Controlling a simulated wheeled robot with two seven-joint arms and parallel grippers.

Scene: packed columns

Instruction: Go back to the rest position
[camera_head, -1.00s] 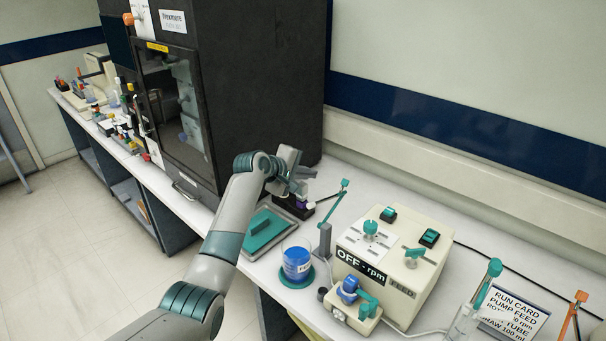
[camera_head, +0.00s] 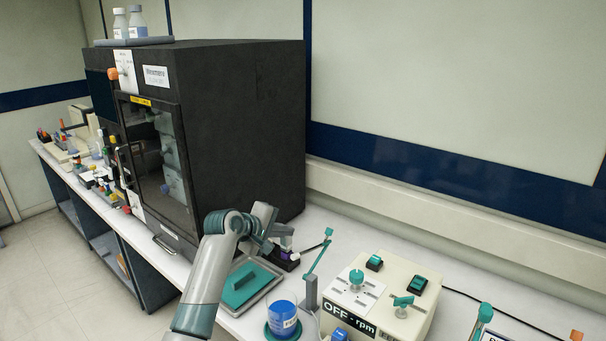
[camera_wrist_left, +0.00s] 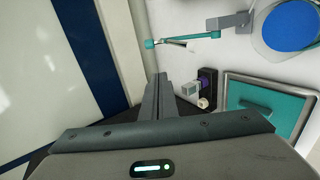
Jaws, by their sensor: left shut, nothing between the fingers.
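My left arm comes in from the bottom of the head view. My right gripper is not in view.
The black cabinet (camera_head: 245,120) stands behind the arm. A teal-lidded tray (camera_head: 247,284), a beaker of blue liquid (camera_head: 282,318), a post with a teal-tipped arm (camera_head: 311,288) and a cream pump box (camera_head: 385,300) stand close by. Open room lies above the bench.

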